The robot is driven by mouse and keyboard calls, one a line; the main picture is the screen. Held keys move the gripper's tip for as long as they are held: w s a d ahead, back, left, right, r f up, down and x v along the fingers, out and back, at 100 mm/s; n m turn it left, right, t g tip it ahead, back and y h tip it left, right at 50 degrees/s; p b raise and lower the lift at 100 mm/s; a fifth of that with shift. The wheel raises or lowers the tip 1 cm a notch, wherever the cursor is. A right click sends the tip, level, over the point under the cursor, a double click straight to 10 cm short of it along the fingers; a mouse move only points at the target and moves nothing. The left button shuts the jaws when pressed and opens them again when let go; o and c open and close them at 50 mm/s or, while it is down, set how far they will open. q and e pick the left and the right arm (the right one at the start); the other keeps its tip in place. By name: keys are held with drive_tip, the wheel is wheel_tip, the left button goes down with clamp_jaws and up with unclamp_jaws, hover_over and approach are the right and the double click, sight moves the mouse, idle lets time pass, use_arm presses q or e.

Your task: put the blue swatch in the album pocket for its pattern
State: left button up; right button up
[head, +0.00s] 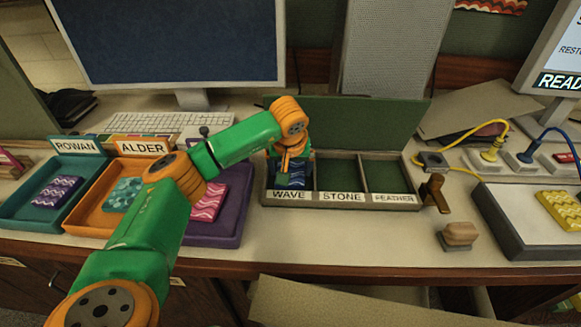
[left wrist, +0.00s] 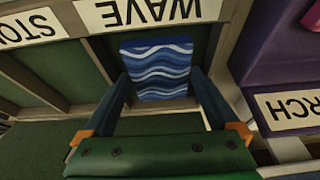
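The blue swatch (head: 292,177) with pale wavy lines is at the WAVE pocket of the green album (head: 345,121); it also shows in the left wrist view (left wrist: 158,66). My left gripper (head: 291,163) reaches down over that pocket. In the left wrist view my left gripper (left wrist: 160,76) has a fingertip against each side edge of the swatch. The swatch looks tilted, and I cannot tell whether it touches the pocket floor. The STONE pocket (head: 339,174) and FEATHER pocket (head: 385,174) are empty. My right gripper is not in view.
Left of the album stand a teal ROWAN tray (head: 26,213), an orange ALDER tray (head: 91,215) and a purple tray (head: 235,196), each holding a swatch. A wooden stamp (head: 459,235) and a grey slab with a yellow swatch (head: 561,210) are at right.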

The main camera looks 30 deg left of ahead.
use_arm(q)
drive_tip(key=shift+r, duration=0.1)
drive_tip(key=shift+r, duration=0.3)
drive_tip(key=v, duration=1.1)
drive_tip(key=shift+r, duration=0.25)
drive_tip(key=shift+s+d, duration=0.1)
drive_tip(key=shift+s, duration=0.05)
